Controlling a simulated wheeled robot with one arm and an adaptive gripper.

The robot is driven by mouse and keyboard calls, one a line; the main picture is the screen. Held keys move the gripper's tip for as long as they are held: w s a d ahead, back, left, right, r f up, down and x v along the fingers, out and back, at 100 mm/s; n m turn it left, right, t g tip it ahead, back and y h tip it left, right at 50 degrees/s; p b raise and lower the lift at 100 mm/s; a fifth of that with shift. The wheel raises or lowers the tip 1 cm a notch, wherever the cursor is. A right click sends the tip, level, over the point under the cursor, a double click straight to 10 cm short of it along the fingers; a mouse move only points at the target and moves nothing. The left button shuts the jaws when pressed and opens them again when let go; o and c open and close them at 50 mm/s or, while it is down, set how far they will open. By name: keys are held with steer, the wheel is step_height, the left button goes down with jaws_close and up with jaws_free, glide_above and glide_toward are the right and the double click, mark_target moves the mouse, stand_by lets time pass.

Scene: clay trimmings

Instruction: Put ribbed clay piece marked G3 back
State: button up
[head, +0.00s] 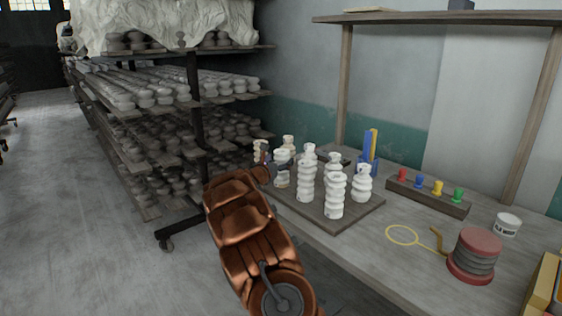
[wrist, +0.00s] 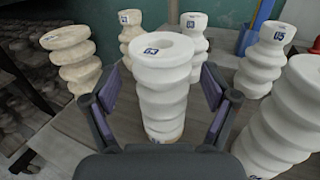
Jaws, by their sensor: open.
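Several pale ribbed clay pieces stand upright on a dark board (head: 352,213) on the table. My gripper (head: 273,167) is at the board's left side in the head view. In the wrist view my gripper (wrist: 163,92) is open, its fingers on either side of a white ribbed piece (wrist: 161,98). A piece at the right (wrist: 265,60) has a tag like 05. The tags on the two back pieces (wrist: 130,32) (wrist: 194,42) are too small to read surely.
A tan ribbed piece (wrist: 73,62) stands at the left in the wrist view, and another white one (wrist: 285,128) close at the right. A shelf rack (head: 193,100) full of pots stands left. A peg block (head: 426,197), yellow loop tool (head: 402,235) and red-ended spool (head: 474,256) lie rightward.

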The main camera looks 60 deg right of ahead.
steer(key=s+a+b, duration=0.1)
steer(key=a, duration=0.9)
steer(key=shift+s+a+b, duration=0.25)
steer(key=shift+a+b, duration=0.05)
steer(key=shift+b, duration=0.05)
steer(key=s+a+r+m+g+y, duration=0.2)
steer(key=s+a+m+g, duration=0.1)
steer(key=s+a+m, duration=0.35)
steer(key=s+a+r+m+g+y, duration=0.1)
steer(key=s+a+r+m+g, duration=0.1)
steer(key=s+a+m, duration=0.45)
steer(key=s+a+f+m+y, duration=0.2)
steer(key=s+a+f+y, duration=0.2)
steer(key=a, duration=1)
steer(key=s+a+f+m+y, duration=0.2)
steer(key=s+a+f+y, duration=0.3)
steer(key=s+a, duration=0.4)
steer(key=s+a+f+m+t+y, duration=0.1)
steer(key=s+a+f+y, duration=0.4)
steer(key=a, duration=1.4)
steer(key=shift+s+a+m+y, duration=0.35)
steer(key=shift+s+m, duration=0.35)
steer(key=shift+s, duration=0.3)
steer(key=shift+f, duration=0.1)
